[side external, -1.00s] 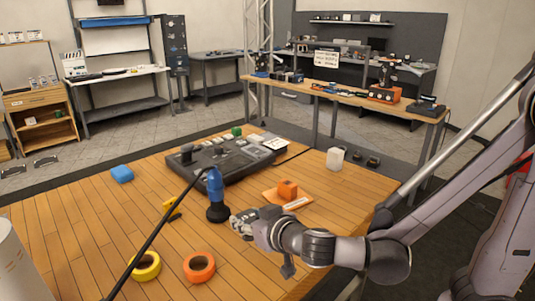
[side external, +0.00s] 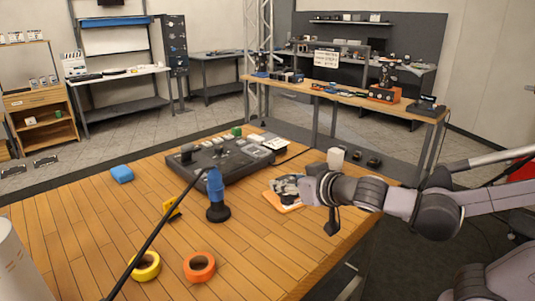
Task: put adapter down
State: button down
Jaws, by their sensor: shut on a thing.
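My gripper (side external: 287,186) is low over the orange pad (side external: 273,201) on the right part of the wooden table. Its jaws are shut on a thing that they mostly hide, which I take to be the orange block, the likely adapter. The block does not show now, and my gripper covers the place where it stood. Only the pad's left and front edges show. I cannot tell whether the held thing touches the pad.
A blue and black microphone-like thing (side external: 217,194) stands upright left of my gripper. A dark mixing console (side external: 225,160) lies behind it. A white block (side external: 335,158) is behind my wrist. Yellow (side external: 146,265) and orange (side external: 199,267) tape rolls lie in front. The table's left middle is mostly free.

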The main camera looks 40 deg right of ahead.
jog(key=w+d+r+m+g+h, duration=0.15)
jog(key=w+d, duration=0.25)
jog(key=d, duration=0.5)
jog(key=w+d+m+h, duration=0.2)
jog(key=w+d, duration=0.3)
jog(key=d, duration=0.4)
jog(key=w+d+r+m+g+h, duration=0.15)
jog(key=w+d, duration=0.25)
jog(key=d, duration=0.5)
jog(key=shift+m+h, duration=0.8)
jog(key=shift+h, duration=0.1)
jog(key=d+f, duration=0.1)
jog(key=d, duration=0.6)
jog(key=d+f, duration=0.1)
jog(key=d, duration=0.3)
jog(key=shift+d+f, duration=0.2)
jog(key=shift+f, duration=0.1)
jog(key=shift+g, duration=0.3)
jog(key=w+a+f, duration=0.2)
jog(key=w, duration=0.1)
jog(key=w+a+f, duration=0.2)
jog(key=w, duration=0.1)
jog(key=w+a+f, duration=0.1)
jog(key=w+f, duration=0.2)
jog(key=shift+w+a, duration=0.35)
jog(key=shift+a, duration=0.05)
jog(key=shift+f, duration=2.05)
jog(key=shift+f, duration=0.15)
jog(key=c, duration=0.8)
grip_release()
